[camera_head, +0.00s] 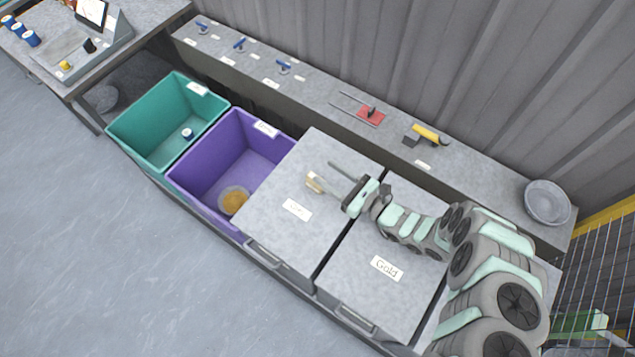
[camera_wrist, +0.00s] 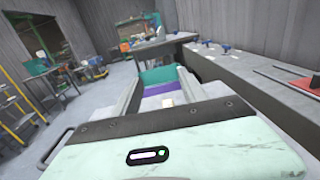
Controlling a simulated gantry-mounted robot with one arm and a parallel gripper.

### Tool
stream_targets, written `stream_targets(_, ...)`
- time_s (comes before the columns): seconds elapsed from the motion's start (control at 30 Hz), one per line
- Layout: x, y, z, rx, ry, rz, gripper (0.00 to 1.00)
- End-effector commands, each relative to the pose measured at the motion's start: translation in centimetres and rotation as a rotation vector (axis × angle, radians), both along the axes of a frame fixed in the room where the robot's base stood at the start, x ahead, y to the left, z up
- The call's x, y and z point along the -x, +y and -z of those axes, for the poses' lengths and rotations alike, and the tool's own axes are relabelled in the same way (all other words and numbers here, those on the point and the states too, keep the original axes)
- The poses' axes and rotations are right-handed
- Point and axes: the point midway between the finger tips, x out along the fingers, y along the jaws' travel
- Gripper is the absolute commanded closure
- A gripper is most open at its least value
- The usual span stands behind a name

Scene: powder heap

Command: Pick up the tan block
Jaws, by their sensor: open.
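My gripper (camera_head: 321,173) is open and stretched to the left over the lid. Its fingers (camera_wrist: 160,78) are wide apart in the wrist view. I cannot tell whether the block touches a finger, and part of it is hidden.
A purple bin (camera_head: 190,172) holding a bowl of golden powder (camera_head: 234,201) and a teal bin (camera_head: 135,135) stand left of the lids. A lid labelled Gold (camera_head: 370,290) lies under my arm. A back shelf holds a red tool (camera_head: 370,116), a yellow tool (camera_head: 428,133) and a grey bowl (camera_head: 547,202).

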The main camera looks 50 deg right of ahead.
Motion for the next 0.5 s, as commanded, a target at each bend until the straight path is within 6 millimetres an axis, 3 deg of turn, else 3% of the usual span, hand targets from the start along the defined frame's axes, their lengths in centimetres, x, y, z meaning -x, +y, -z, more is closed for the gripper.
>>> stream_targets(0.23,-0.1,0.2,5.5,0.001,0.001,-0.003,0.50)
stream_targets(0.5,-0.7,0.1,7.4,0.007,-0.002,-0.004,0.50)
